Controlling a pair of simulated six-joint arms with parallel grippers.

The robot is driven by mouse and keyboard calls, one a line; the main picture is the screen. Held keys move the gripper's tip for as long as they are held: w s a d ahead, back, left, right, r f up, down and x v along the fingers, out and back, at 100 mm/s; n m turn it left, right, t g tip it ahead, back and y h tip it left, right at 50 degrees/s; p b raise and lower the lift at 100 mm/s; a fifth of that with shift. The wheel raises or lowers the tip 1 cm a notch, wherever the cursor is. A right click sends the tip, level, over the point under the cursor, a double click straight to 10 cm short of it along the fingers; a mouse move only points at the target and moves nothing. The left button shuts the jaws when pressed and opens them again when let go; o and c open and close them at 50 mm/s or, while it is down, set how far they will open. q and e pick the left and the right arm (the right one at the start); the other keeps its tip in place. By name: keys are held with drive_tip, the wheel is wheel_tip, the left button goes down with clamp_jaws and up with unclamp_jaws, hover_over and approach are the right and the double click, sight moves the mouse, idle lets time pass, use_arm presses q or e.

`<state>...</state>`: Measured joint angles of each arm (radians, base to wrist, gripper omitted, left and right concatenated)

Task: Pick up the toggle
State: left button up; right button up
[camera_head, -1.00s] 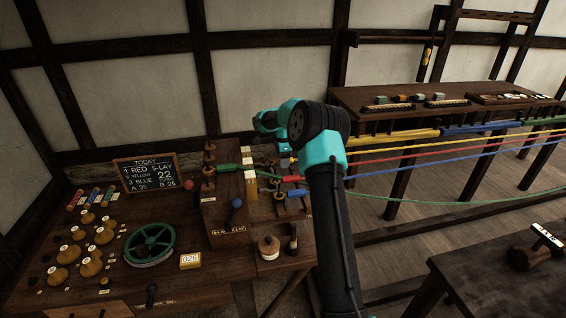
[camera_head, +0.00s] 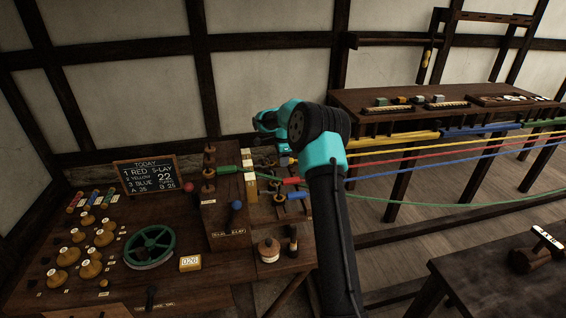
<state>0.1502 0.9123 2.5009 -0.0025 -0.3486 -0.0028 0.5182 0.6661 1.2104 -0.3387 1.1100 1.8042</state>
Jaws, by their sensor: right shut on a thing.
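My right arm rises in front of the wooden machine bench, its wrist bent left and the right gripper (camera_head: 284,153) low behind it. The gripper's fingers are small, dark and partly hidden by my own wrist. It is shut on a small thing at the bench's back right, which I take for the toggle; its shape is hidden. Beside it are a red sleeve (camera_head: 291,181), a blue sleeve (camera_head: 297,195) and, further left, a green sleeve (camera_head: 227,170). My left gripper is not in view.
A green handwheel (camera_head: 150,246), several wooden knobs and a chalkboard (camera_head: 149,174) fill the left bench. Coloured ropes (camera_head: 430,160) stretch right, below a long shelf (camera_head: 380,92). A dark table (camera_head: 500,292) at lower right bears a wooden mallet-like piece (camera_head: 530,258).

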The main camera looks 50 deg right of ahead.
wheel_tip(320, 180, up, 9)
drive_tip(key=shift+r, duration=0.1)
idle(0.3)
idle(0.4)
drive_tip(key=shift+a, duration=0.1)
